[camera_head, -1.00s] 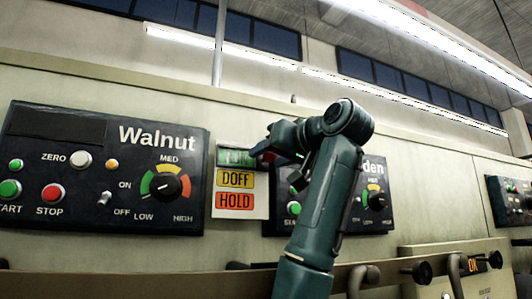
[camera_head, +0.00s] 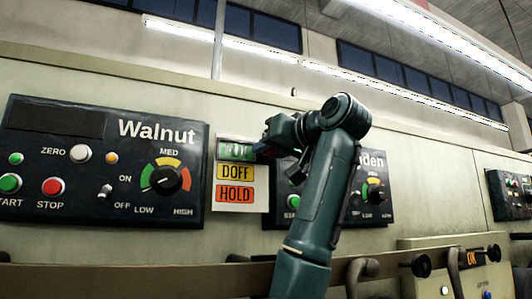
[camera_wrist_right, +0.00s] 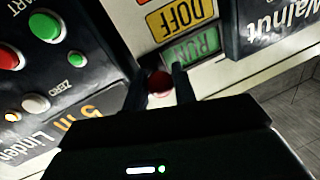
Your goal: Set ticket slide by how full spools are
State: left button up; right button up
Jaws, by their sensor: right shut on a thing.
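The ticket card (camera_head: 261,207) is on the machine front between the Walnut and Linden panels. Its rows read green RUN (camera_head: 234,152), yellow DOFF (camera_head: 236,172) and orange HOLD (camera_head: 236,194). My right gripper (camera_wrist_right: 158,86) is shut on a red knob (camera_wrist_right: 159,81) at that frame's edge. In the head view my right gripper (camera_head: 265,146) covers the right end of the RUN row, and the knob is hidden. My left gripper is out of view, and no spools show.
The Walnut panel (camera_head: 80,200), with buttons and a dial, is left of the card. The Linden panel (camera_head: 381,210) is partly behind my right arm. Below are a rail (camera_head: 215,280) and black knobs, one being (camera_head: 421,265). Another panel (camera_head: 512,200) is far right.

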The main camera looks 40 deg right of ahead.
jog(key=shift+f+b, duration=0.4)
jog(key=shift+f, duration=0.1)
jog(key=shift+f+b, duration=0.6)
jog(key=shift+f, duration=0.05)
jog(key=shift+f+b, duration=0.95)
jog(key=shift+f, duration=0.1)
jog(key=shift+f+b, duration=1.35)
jog(key=shift+f, duration=0.1)
jog(key=shift+f+b, duration=0.55)
jog(key=shift+f, duration=0.05)
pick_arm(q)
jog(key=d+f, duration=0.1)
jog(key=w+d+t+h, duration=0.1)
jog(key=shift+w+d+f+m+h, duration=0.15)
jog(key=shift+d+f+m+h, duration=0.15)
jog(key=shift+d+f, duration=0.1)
pick_arm(e)
jog(key=shift+f, duration=0.25)
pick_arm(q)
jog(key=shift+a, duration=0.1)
pick_arm(e)
jog(key=o, duration=1.1)
jog(key=shift+c, duration=0.2)
